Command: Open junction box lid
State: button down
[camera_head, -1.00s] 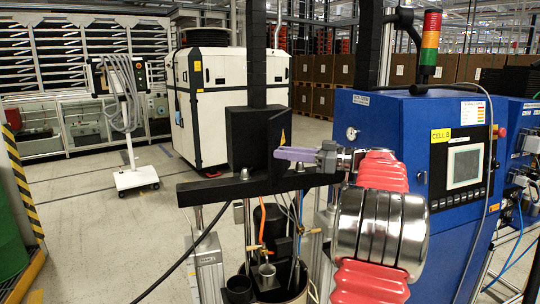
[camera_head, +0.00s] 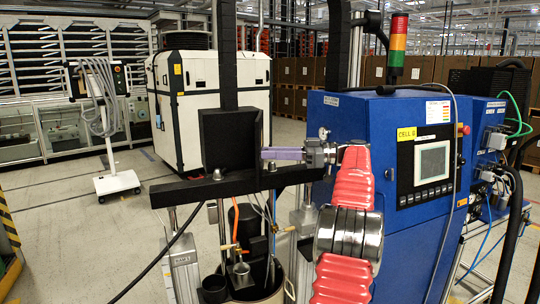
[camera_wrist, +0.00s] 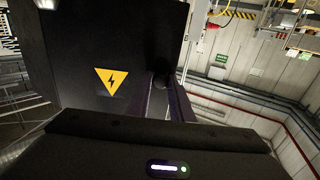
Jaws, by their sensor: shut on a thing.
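The black junction box (camera_head: 222,138) stands on the black crossbar of the drum pump in the head view. In the wrist view its dark lid (camera_wrist: 75,45) fills the upper left and carries a yellow warning triangle (camera_wrist: 111,81). My gripper (camera_head: 266,154) reaches in from the right, its purple fingers at the box's right side. In the wrist view my gripper (camera_wrist: 164,88) is shut on a dark round knob (camera_wrist: 161,76) near the lid's right edge. The fingers hide part of the knob. I cannot tell how far the lid stands open.
A blue machine cabinet (camera_head: 350,120) with a screen stands behind and right of my arm. The black crossbar (camera_head: 190,192) runs below the box, above the pump's rods and hoses. A white cabinet (camera_head: 205,90) and wheeled stand (camera_head: 118,182) are farther back.

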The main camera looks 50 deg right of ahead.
jog(key=shift+s+d+r+n+g+y, duration=0.1)
jog(key=shift+s+d+n+g+y, duration=0.2)
jog(key=shift+y, duration=0.1)
jog(key=shift+s+d, duration=0.1)
dwell(0.4)
jog(key=c, duration=1.6)
grip_release()
jog(key=shift+a, duration=0.2)
